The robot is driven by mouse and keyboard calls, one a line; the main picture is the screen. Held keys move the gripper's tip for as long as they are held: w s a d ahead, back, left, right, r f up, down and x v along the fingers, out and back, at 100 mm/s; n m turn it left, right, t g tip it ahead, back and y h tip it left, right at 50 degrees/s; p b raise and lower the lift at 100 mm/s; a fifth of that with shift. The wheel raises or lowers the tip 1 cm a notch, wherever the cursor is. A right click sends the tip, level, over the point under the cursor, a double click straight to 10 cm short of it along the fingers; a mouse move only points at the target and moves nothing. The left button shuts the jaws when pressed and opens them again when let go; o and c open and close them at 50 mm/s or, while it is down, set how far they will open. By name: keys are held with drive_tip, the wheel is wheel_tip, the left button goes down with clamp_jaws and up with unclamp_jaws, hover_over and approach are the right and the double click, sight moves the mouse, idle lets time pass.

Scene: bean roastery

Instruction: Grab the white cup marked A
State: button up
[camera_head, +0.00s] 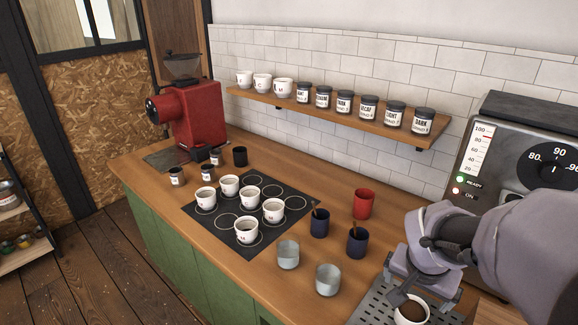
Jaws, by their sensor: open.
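Several white cups with dark contents stand on the black mat (225,226) with ringed places, one of them a front cup (246,236). Three more white cups (262,84) stand on the left of the wall shelf. Their small marks are too small to read, so I cannot tell which is A. Another white cup (411,318) with brown contents stands at the bottom edge, partly cut off, below my gripper. My gripper (421,288) is open over the drip tray at the right, its fingers pointing down near that cup. I cannot tell whether they touch it.
A metal drip tray (367,311) lies before the machine (506,130). Grey cups (288,256), dark blue cups (357,245) and a red cup (363,206) stand between mat and tray. A red grinder (190,117) is at the left. Labelled jars (368,109) line the shelf (340,119).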

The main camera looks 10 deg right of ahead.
drive_tip(key=b, duration=0.5)
approach(409, 318)
drive_tip(key=shift+w+d+f, duration=0.15)
drive_tip(key=shift+w+f, duration=0.1)
drive_tip(key=shift+w, duration=0.15)
drive_tip(key=shift+w+d+f, duration=0.15)
drive_tip(key=shift+w+f, duration=0.05)
drive_tip(key=shift+w, duration=0.25)
drive_tip(key=f+b, duration=0.1)
drive_tip(key=f, duration=0.1)
drive_tip(key=d+f+b, duration=0.1)
drive_tip(key=f, duration=0.2)
drive_tip(key=shift+d+b, duration=0.1)
drive_tip(key=shift+b, duration=0.3)
drive_tip(key=shift+w+f, duration=0.1)
drive_tip(key=shift+c, duration=1)
drive_tip(key=c, duration=1.9)
